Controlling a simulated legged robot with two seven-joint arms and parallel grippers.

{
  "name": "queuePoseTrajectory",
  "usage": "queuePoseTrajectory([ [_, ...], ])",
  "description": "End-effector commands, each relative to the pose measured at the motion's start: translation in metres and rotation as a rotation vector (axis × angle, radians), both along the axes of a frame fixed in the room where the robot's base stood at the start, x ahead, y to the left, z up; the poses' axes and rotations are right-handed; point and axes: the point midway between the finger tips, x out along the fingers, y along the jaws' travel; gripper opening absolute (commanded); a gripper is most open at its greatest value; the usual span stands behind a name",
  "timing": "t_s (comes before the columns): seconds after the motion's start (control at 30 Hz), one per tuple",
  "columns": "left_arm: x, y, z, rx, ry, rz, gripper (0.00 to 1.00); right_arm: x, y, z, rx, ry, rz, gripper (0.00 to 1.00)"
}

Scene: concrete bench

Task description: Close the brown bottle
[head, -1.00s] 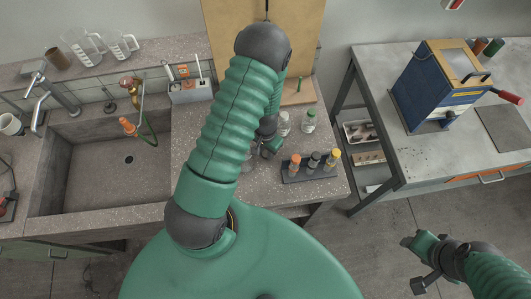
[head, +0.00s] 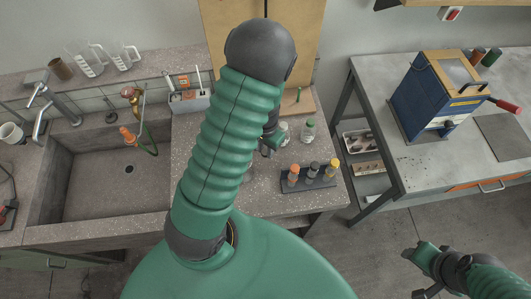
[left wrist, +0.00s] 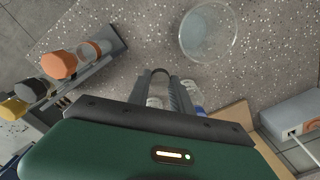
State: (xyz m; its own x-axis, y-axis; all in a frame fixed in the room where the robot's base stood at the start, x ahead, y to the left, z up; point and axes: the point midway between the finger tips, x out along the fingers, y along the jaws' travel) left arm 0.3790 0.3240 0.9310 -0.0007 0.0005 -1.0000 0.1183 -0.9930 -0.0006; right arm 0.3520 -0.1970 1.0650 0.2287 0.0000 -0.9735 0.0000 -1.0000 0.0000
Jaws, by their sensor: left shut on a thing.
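My left gripper (head: 272,143) is low over the speckled counter, largely behind my own arm in the head view. I cannot pick out a brown bottle for certain. Pale bottle tops show beyond the fingers. My right gripper (head: 418,273) is open and empty over the floor at lower right.
A dark rack (head: 308,185) holds orange-, grey- and yellow-topped vials; it shows at the wrist view's left. A round clear glass dish (left wrist: 208,34) lies on the counter. A sink (head: 110,190) is left. A blue box-shaped device (head: 436,95) stands on the right bench.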

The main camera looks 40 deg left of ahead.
Motion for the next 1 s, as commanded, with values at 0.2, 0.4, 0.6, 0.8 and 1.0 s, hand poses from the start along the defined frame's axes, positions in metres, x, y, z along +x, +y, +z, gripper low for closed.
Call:
queuePoseTrajectory([
  [0.2, 0.000, 0.000, 0.001, -0.001, 0.000, 0.000, 0.00, 0.000, 0.000, 0.000, 0.000, 0.000, 0.000, 0.48],
  [0.4, 0.005, -0.006, 0.004, -0.004, -0.004, -0.010, 0.00, 0.000, 0.000, -0.001, 0.000, 0.000, 0.000, 0.48],
  [0.6, 0.038, -0.062, 0.037, -0.017, -0.015, -0.074, 0.00, 0.000, 0.000, -0.009, 0.000, 0.000, 0.000, 0.48],
  [0.8, 0.052, -0.121, 0.078, -0.005, -0.006, -0.121, 0.00, 0.000, 0.000, -0.016, 0.000, 0.000, 0.000, 0.48],
  [1.0, 0.052, -0.127, 0.085, 0.000, -0.001, -0.118, 0.00, 0.000, 0.000, -0.015, 0.000, 0.000, 0.000, 0.48],
])
